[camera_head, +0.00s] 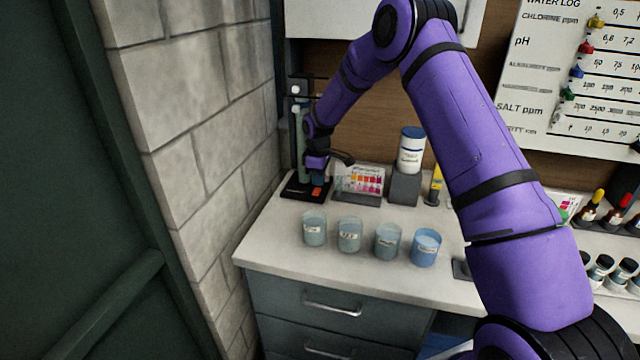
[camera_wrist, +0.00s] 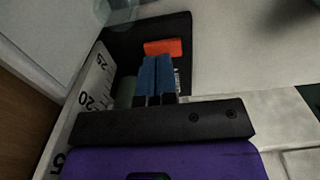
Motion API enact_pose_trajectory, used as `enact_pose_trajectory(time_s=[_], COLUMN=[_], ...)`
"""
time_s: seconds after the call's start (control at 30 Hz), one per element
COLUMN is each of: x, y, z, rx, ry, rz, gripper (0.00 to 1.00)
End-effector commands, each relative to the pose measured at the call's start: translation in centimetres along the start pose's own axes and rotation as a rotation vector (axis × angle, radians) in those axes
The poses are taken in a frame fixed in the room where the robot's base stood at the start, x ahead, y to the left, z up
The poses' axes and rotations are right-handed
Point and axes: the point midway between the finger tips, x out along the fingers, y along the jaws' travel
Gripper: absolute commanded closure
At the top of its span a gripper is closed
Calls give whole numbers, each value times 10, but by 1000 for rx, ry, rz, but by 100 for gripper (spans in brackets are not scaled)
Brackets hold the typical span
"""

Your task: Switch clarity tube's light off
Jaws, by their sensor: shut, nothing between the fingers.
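The clarity tube (camera_head: 301,140) is a tall pale green tube on a stand in the corner, against the block wall. Its black base (camera_head: 293,190) rests on the counter and also shows in the wrist view (camera_wrist: 180,28). An orange switch (camera_wrist: 164,47) sits on the base; it is small in the head view (camera_head: 316,192). My gripper (camera_wrist: 158,62) is shut and empty, its blue fingertips just short of the switch in the picture. In the head view my gripper (camera_head: 317,180) points down over the base. I cannot tell whether fingertips touch the switch, or whether the light is lit.
A numbered scale (camera_wrist: 92,92) stands beside my fingers. A colour test card (camera_head: 360,180) and a white bottle (camera_head: 411,150) stand right of the base. Several labelled cups (camera_head: 350,236) line the counter front. The counter (camera_head: 270,235) is clear left of the cups.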

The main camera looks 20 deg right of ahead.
Motion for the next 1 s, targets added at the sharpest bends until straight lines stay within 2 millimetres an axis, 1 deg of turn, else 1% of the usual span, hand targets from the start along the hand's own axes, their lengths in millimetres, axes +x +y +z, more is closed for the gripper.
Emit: enact_pose_trajectory(time_s=[0.03,0.1,0.3,0.5,0.6,0.7,1.0], x=[-11,-26,-68,-100,-110,-116,-119], y=[-3,-6,-5,-5,-6,-6,-6], z=[-2,-5,-4,-4,-4,-4,-4], rx=[-1,-2,-1,-1,-1,-1,-1], ry=[1,2,2,1,0,0,0], rz=[2,3,4,1,0,0,0], gripper=[100,100,100,100,100,100,100])
